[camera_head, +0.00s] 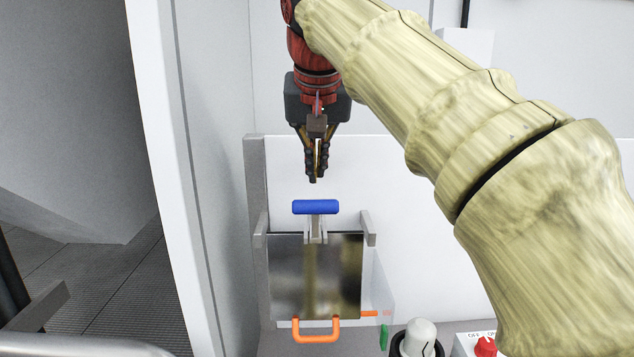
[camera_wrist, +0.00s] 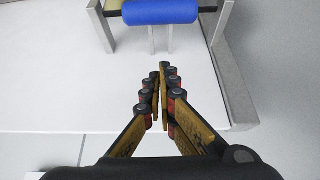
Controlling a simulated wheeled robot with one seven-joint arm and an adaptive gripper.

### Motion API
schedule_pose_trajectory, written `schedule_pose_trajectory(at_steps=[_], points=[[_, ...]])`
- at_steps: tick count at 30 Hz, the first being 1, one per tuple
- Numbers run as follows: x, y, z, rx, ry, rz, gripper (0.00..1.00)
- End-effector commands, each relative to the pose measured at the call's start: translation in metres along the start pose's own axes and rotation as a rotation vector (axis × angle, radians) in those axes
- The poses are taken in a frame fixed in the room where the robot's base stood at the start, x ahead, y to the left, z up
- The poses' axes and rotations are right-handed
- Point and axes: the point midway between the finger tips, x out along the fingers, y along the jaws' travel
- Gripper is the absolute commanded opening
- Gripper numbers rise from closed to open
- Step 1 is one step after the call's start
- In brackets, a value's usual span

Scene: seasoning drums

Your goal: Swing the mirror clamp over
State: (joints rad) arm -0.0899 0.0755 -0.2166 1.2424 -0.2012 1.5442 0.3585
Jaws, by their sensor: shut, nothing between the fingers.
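The mirror clamp has a blue cylindrical handle (camera_head: 315,207) on a grey lever, at the top edge of a square mirror-like plate (camera_head: 290,275). In the wrist view the blue handle (camera_wrist: 160,11) is at the top, with two thin pale bars running from it. My gripper (camera_head: 315,178) points down above the blue handle in the head view, apart from it. Its fingers (camera_wrist: 163,72) are shut with nothing between them. In the wrist view the fingertips lie below the handle, over a white surface.
An orange handle (camera_head: 316,337) sits at the plate's lower edge. Grey brackets (camera_head: 368,228) flank the clamp. A white knob (camera_head: 420,338) and a red knob (camera_head: 486,346) are at the lower right. A white panel edge (camera_head: 170,150) rises on the left.

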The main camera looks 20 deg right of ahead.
Motion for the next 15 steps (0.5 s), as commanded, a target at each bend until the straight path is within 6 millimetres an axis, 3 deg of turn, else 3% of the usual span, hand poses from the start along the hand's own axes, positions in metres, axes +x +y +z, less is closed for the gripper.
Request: schedule_pose_trajectory(at_steps=[2, 9, 15], points=[[0.015, 0.001, 0.001, 0.0, -0.003, 0.002, 0.0], [0.003, 0.0, 0.029, -0.002, 0.001, -0.001, 0.0], [0.001, 0.0, 0.037, 0.0, 0.001, 0.0, 0.0]])
